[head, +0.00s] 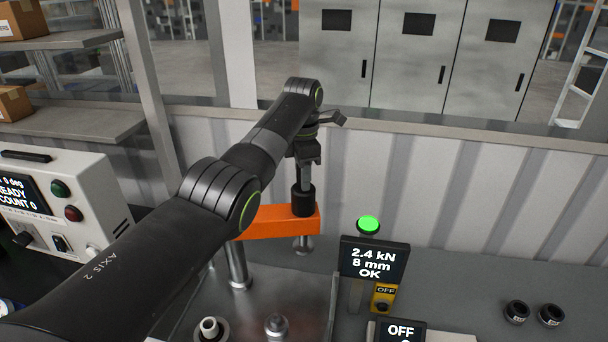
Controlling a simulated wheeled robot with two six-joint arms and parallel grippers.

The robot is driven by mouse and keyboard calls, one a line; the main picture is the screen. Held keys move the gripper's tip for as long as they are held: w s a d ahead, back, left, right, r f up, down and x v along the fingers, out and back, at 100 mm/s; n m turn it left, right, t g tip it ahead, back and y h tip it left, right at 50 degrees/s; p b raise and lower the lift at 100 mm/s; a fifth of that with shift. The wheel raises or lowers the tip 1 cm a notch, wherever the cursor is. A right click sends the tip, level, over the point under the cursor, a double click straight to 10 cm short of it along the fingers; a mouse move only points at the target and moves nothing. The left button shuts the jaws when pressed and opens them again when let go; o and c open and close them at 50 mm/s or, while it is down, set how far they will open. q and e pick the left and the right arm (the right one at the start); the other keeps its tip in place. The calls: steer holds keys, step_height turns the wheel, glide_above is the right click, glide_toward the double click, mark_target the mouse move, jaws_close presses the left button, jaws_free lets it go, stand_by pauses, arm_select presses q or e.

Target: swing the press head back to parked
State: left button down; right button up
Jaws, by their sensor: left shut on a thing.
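The press head is an orange arm (272,222) that reaches to the right from a steel column (236,265). A black collar with a grey upright post (304,198) stands at its right end, and a short steel ram (303,244) hangs below. My left gripper (305,158) comes down over the top of this post and is shut on it. My left arm crosses in front and hides the left part of the orange arm. My right gripper is out of view.
A display (374,260) reads "2.4 kN 8 mm OK" below a lit green lamp (369,224). A white control box (60,205) stands at left. Two black rings (533,313) lie at right. A small metal bushing (209,328) sits at the bottom front.

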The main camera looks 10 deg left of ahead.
arm_select(q)
steer(key=shift+a, duration=0.1)
steer(key=c, duration=1.4)
jaws_free()
steer(key=shift+o, duration=1.4)
steer(key=shift+a, duration=0.15)
steer(key=shift+r, duration=0.1)
steer(key=shift+r+b, duration=0.25)
steer(key=shift+b, duration=0.05)
step_height(320, 180, up, 4)
steer(key=shift+r+b, duration=0.25)
steer(key=shift+b, duration=0.45)
steer(key=shift+r+p, duration=1)
steer(key=shift+r, duration=0.15)
